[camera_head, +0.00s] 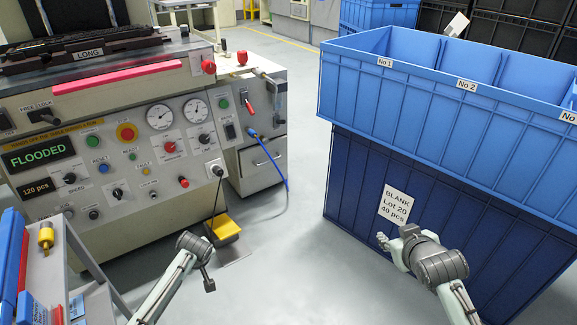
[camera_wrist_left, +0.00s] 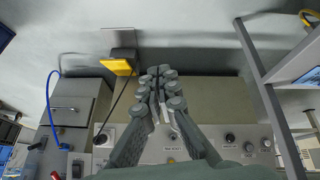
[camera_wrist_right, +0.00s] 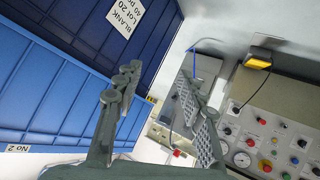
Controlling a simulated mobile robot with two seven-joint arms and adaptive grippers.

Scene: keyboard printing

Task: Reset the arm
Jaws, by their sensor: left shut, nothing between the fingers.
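My left arm (camera_head: 172,283) comes up from the lower left in the head view, in front of the machine, its fingers hard to make out there. In the left wrist view my left gripper (camera_wrist_left: 163,78) is shut, fingertips together and nothing between them. My right gripper (camera_head: 392,243) is in front of the dark blue crate (camera_head: 345,185), just below its "BLANK Lot 20" label (camera_head: 394,204). In the right wrist view (camera_wrist_right: 158,88) its two fingers stand wide apart with nothing between them.
A control machine (camera_head: 130,205) with a "FLOODED" display fills the left. A light blue divided bin (camera_head: 400,95) sits on the dark crate. A grey rack (camera_head: 75,250) stands at the lower left.

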